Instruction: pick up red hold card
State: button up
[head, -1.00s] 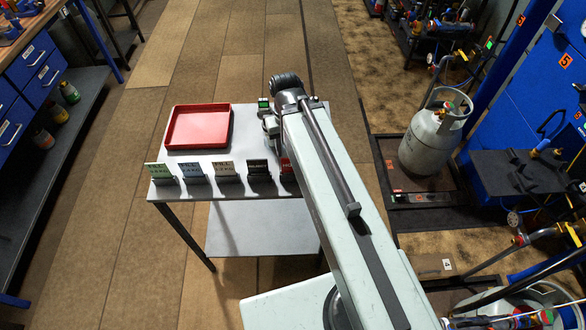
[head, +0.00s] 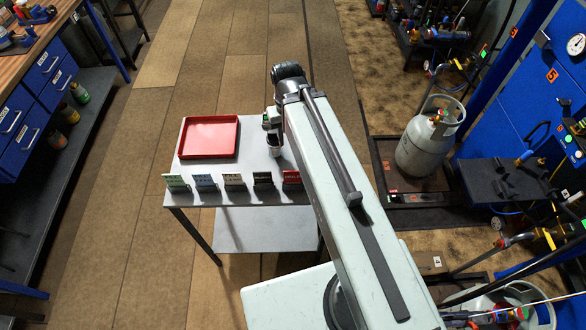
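The red hold card (head: 292,177) stands upright in a dark holder at the right end of a row of cards along the table's front edge. My arm passes just to its right. My gripper (head: 275,151) hangs over the table behind the row, a little behind and left of the red card and apart from it. Its fingers are small and partly hidden, so I cannot tell whether they are open.
Green (head: 176,183), blue (head: 205,182), tan (head: 234,181) and black (head: 263,180) cards stand left of the red one. A red tray (head: 209,154) lies on the grey table (head: 252,159) behind them. A gas cylinder (head: 428,140) stands at the right.

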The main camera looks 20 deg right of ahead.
aim_at(293, 180)
jog(key=u, duration=1.25)
jog(key=k, duration=0.85)
jog(key=u, duration=0.55)
jog(key=i, duration=0.5)
jog(key=u, duration=0.1)
